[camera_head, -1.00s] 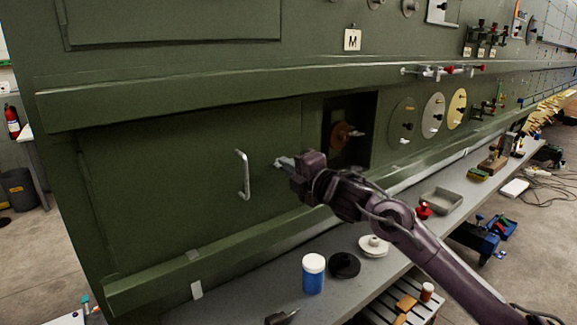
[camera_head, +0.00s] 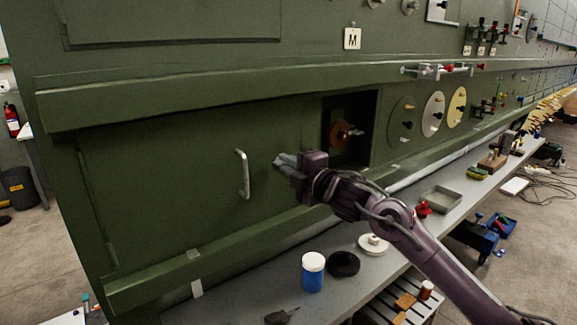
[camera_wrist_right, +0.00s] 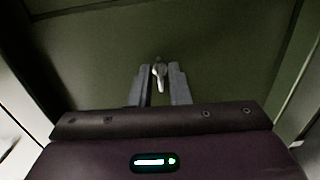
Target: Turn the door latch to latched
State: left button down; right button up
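The green door (camera_head: 190,200) is closed flush in the fuselage side, with a pale upright handle (camera_head: 243,174) on it. The small pale door latch (camera_wrist_right: 160,74) shows in the right wrist view between the fingers of my right gripper (camera_wrist_right: 159,82), its lever pointing down in that picture. Gaps show between the lever and both grey fingers, so the gripper looks open around it. In the head view my right gripper (camera_head: 282,162) is at the door's right edge and its fingers hide the latch. My left gripper is not seen.
Right of the door is a dark recess (camera_head: 364,112) with an orange-brown round part (camera_head: 341,133). A ledge (camera_head: 220,88) runs above. The shelf (camera_head: 245,307) below carries a blue jar (camera_head: 313,273), a black disc (camera_head: 343,264) and a white disc (camera_head: 373,245).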

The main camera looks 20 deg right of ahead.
jog(key=shift+o, duration=0.8)
jog(key=b+v, duration=0.3)
jog(key=v, duration=0.4)
jog(key=shift+s, duration=0.35)
jog(key=shift+d, duration=0.15)
